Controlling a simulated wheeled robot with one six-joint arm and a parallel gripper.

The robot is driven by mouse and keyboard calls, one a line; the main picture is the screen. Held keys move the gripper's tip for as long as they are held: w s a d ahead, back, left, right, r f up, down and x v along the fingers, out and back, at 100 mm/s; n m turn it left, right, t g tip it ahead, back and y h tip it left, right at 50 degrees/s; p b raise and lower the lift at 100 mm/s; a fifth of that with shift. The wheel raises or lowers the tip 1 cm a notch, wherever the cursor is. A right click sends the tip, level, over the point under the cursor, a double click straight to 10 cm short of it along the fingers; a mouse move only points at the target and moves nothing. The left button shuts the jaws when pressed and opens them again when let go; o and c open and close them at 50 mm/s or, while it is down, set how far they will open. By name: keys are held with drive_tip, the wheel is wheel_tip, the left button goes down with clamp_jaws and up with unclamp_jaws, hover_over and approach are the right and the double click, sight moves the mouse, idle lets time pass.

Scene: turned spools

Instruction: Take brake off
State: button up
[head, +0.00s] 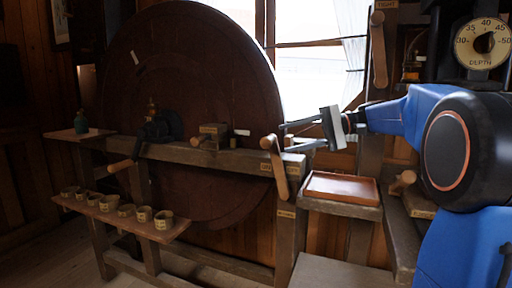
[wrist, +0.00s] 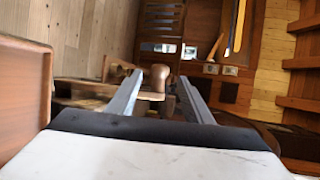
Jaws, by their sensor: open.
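A wooden lever (head: 278,172) with a round knob (head: 268,142) stands on the right end post of the bench. It leans slightly left, knob uppermost. Small labels lie beside it and below it, too small to read surely; I cannot tell for certain that it is the brake. My gripper (head: 286,138) points left at the knob, its two fingers apart. In the wrist view, my gripper (wrist: 168,88) shows a wooden knob (wrist: 155,80) between and just beyond the fingertips. I see no clear contact.
A big dark wheel (head: 190,70) stands behind the bench (head: 220,154). A reddish tray (head: 342,199) lies below my gripper. A second lever (head: 379,55) under a TIGHT label hangs by the window. Several small cups (head: 125,210) line a low shelf. A depth dial (head: 483,42) is at right.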

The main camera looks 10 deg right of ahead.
drive_tip(key=x, duration=1.2)
drive_tip(key=shift+r, duration=0.1)
clamp_jaws()
drive_tip(key=shift+s, duration=0.1)
